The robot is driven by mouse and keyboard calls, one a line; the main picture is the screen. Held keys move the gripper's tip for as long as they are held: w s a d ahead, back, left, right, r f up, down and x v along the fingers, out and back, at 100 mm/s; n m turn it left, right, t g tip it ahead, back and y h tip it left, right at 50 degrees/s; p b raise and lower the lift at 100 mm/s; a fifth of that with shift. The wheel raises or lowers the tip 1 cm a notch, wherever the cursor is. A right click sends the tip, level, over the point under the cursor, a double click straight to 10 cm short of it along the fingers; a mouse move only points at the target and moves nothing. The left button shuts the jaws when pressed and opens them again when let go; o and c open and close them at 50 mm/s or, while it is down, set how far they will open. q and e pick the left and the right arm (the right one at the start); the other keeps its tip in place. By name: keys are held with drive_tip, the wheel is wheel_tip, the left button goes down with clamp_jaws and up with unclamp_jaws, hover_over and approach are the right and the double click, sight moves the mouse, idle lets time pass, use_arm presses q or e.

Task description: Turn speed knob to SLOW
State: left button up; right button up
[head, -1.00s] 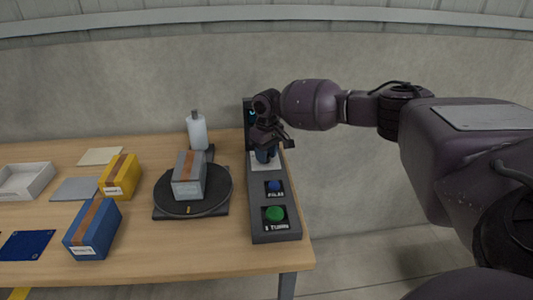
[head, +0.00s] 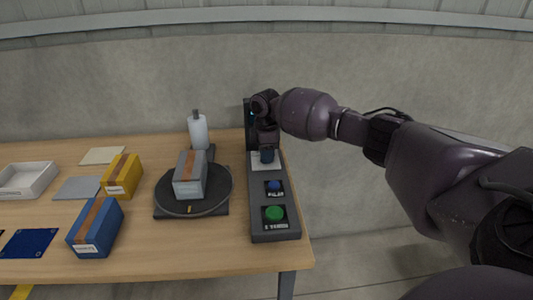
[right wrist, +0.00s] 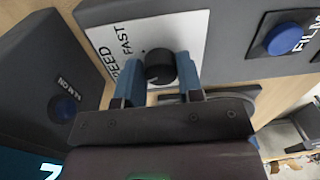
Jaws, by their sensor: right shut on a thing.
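The speed knob (right wrist: 160,66) is a round black knob on a white plate (right wrist: 112,36) printed SPEED and FAST. My right gripper (right wrist: 158,78) has its blue fingers on both sides of the knob and is shut on it. In the head view my right gripper (head: 267,156) reaches down onto the white plate at the far part of the dark control panel (head: 257,203) and hides the knob. The SLOW mark and the knob's pointer cannot be made out. My left gripper is not in view.
The panel also has a blue button (head: 274,186) and a green button (head: 274,213). A dark upright display box (head: 250,125) stands behind. Left of the panel, a grey box (head: 188,176) sits on a black turntable (head: 222,190). A white bottle (head: 198,131) is behind it.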

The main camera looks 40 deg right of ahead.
drive_tip(key=n, duration=0.4)
drive_tip(key=shift+w+n, duration=0.1)
drive_tip(key=shift+n, duration=0.6)
